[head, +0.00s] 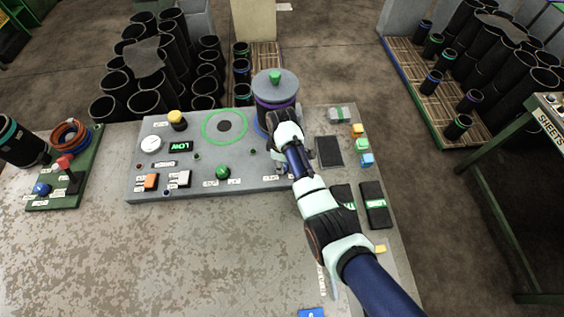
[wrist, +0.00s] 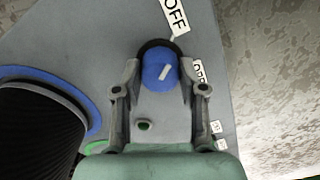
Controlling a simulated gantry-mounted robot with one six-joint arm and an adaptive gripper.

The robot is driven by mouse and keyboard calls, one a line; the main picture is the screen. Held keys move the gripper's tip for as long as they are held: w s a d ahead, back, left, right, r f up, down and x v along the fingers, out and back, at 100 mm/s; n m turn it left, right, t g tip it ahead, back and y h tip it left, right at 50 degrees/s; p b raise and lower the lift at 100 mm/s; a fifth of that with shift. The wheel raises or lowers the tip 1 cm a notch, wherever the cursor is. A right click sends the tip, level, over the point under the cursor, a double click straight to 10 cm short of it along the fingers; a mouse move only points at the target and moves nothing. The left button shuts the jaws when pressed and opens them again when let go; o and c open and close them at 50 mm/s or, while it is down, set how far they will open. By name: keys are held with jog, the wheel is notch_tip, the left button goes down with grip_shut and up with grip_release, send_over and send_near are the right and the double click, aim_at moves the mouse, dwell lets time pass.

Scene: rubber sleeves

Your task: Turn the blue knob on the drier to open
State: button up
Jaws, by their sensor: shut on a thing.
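The drier is a grey panel (head: 245,180) on the table, with a dark cylinder (head: 275,95) at its back, topped by a grey lid with a green handle. My gripper (head: 278,158) is at the panel's front, just in front of the cylinder. In the wrist view, the blue knob (wrist: 160,70) sits between my gripper's fingertips (wrist: 159,75), which are shut on its sides. The knob's white mark is slanted, with one end toward the upper right. An OFF label (wrist: 175,16) is beyond the knob. In the head view my arm and gripper hide the knob.
A green knob (head: 222,172), a gauge (head: 151,144), a yellow button (head: 176,118) and a LOW display (head: 181,146) are on the panel, left of my arm. Dark boxes (head: 375,203) lie to the right. Black sleeves stand behind and at the right.

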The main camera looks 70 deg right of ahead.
jog(key=shift+r, duration=0.1)
jog(key=m+p, duration=0.2)
jog(key=m, duration=0.1)
jog(key=m+p, duration=0.2)
jog(key=m, duration=0.2)
jog(key=m+p, duration=0.1)
jog(key=m, duration=0.4)
jog(key=shift+m, duration=1.8)
jog(key=o, duration=1.2)
jog(key=shift+c, duration=0.2)
